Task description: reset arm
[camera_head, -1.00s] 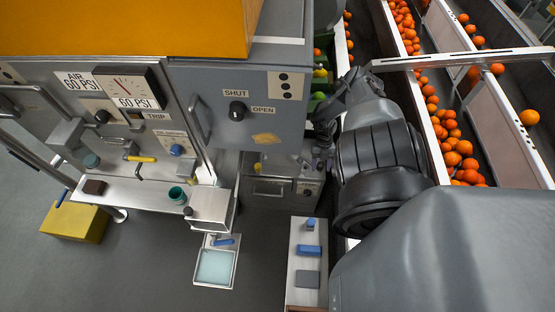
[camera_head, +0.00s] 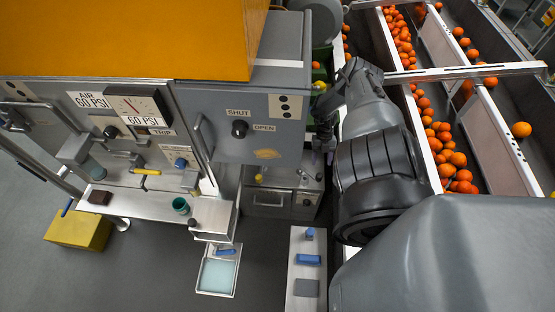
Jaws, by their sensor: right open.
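My right arm (camera_head: 378,165) comes in from the lower right and reaches up along the near side of the orange conveyor. Its wrist bends over near the grey cabinet's right edge. My right gripper (camera_head: 327,150) points down there, small and dark, beside the cabinet and above the lower steel box (camera_head: 283,195). It is open, and I see nothing between its fingers. My left gripper is not in view.
The grey panel with the SHUT/OPEN knob (camera_head: 239,129) stands left of the gripper. Conveyors with several oranges (camera_head: 521,130) run at the right. A steel shelf (camera_head: 150,205), yellow box (camera_head: 78,230), pale tray (camera_head: 218,273) and narrow bench (camera_head: 306,271) lie lower. Floor between them is clear.

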